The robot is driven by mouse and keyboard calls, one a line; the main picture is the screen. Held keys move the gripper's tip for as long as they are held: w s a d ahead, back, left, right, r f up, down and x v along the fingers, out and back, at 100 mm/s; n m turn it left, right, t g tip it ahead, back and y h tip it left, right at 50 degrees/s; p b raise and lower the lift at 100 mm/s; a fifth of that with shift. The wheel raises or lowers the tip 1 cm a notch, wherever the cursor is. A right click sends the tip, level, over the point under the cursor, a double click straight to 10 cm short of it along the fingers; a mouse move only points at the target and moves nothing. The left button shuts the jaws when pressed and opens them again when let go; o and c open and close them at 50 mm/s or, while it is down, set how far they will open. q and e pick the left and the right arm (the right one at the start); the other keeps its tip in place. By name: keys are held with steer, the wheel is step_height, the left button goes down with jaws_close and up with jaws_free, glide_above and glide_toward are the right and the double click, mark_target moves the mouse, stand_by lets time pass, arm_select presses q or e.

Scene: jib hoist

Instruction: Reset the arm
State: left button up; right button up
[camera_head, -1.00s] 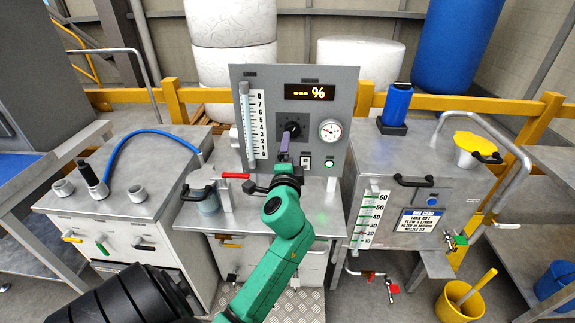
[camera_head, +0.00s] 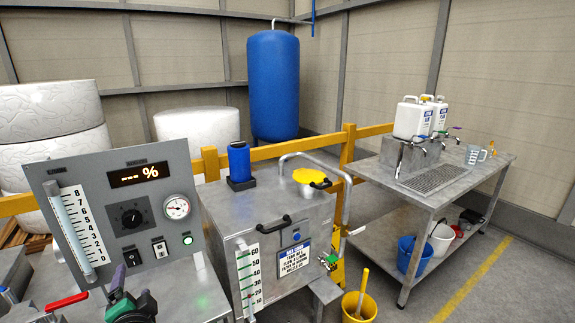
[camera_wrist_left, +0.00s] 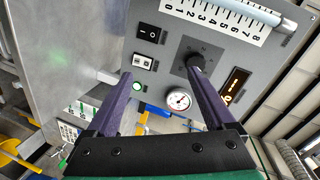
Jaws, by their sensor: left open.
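My left gripper (camera_head: 130,292) is at the bottom left of the head view, partly cut off, in front of the grey control panel (camera_head: 95,175). Its purple fingers stand wide apart and empty in the left wrist view (camera_wrist_left: 160,72). The black knob (camera_head: 132,217) is on the panel above the gripper. In the wrist view the knob (camera_wrist_left: 196,62) shows right by the right fingertip; I cannot tell whether they touch. The green forearm is mostly out of the head view. My right gripper is not in view.
A round gauge (camera_head: 177,207), a lit green lamp (camera_head: 188,239) and an orange display (camera_head: 139,173) are on the panel. A red-handled lever (camera_head: 62,304) is left of the gripper. A metal tank (camera_head: 270,215) stands right of the panel. Floor at far right is clear.

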arm_select(q)
steer(key=s+d+f+n+g+h, duration=0.2)
steer(key=s+d+f+g+h, duration=0.35)
steer(key=f, duration=0.45)
steer(key=s+d+f+n+g+h, duration=0.2)
steer(key=s+d+f+g+h, duration=0.15)
steer(key=s+d+f, duration=0.45)
step_height(320, 180, down, 24)
steer(key=s+g, duration=0.1)
steer(key=s, duration=0.2)
steer(key=s+a+f, duration=0.2)
steer(key=s+f, duration=0.5)
steer(key=s, duration=0.1)
steer(key=s+a+f+g, duration=0.1)
steer(key=s+f, duration=0.6)
steer(key=s, duration=0.1)
steer(key=shift+s+a+f, duration=0.35)
steer(key=shift+f, duration=0.05)
